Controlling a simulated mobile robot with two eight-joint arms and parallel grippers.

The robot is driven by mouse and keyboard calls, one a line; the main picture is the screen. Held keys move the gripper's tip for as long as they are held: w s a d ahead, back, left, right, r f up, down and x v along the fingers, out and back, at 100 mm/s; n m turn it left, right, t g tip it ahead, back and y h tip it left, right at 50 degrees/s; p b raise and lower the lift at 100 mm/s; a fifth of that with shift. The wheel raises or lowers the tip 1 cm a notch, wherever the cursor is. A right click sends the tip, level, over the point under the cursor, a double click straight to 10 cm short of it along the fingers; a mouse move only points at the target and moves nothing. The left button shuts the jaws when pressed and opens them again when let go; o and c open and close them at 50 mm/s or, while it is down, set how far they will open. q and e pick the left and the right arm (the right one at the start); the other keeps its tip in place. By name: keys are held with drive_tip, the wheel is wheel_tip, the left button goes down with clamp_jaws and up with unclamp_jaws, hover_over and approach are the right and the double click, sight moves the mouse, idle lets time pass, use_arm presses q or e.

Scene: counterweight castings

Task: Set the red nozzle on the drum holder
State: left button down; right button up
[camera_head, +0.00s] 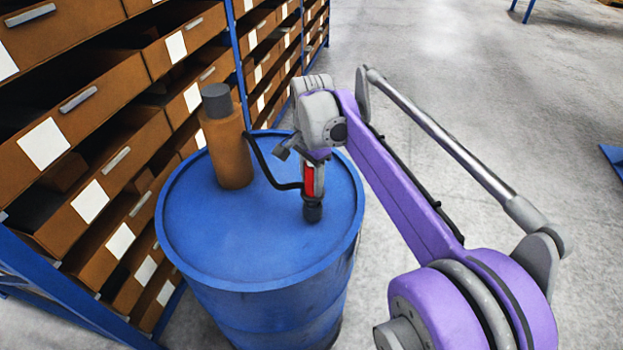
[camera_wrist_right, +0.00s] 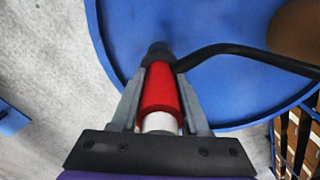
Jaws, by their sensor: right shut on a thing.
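The red nozzle (camera_head: 310,181) is upright over the top of the blue drum (camera_head: 262,240), towards its right side. My right gripper (camera_head: 301,155) is shut on it from above. In the right wrist view the red nozzle (camera_wrist_right: 160,90) sits between the two grey fingers (camera_wrist_right: 160,100), with a white band at its near end. A short dark cylindrical piece (camera_head: 312,212) is at the nozzle's lower end, against the drum top. I cannot tell whether this is the drum holder or the nozzle's own tip, nor whether the nozzle is seated. My left gripper is not in view.
A black hose (camera_head: 264,166) runs from the nozzle's lower part to a brown cylinder (camera_head: 228,150) with a grey cap, standing on the drum. Shelving with brown bins (camera_head: 120,160) stands close on the left. The grey floor at the right is mostly clear.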

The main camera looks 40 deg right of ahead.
drive_tip(key=shift+f+b, duration=0.65)
drive_tip(key=shift+f, duration=0.65)
drive_tip(key=o, duration=1.2)
wheel_tip(320, 180, up, 11)
drive_tip(key=shift+f+p, duration=0.1)
drive_tip(key=shift+p, duration=0.35)
drive_tip(key=shift+f, duration=0.1)
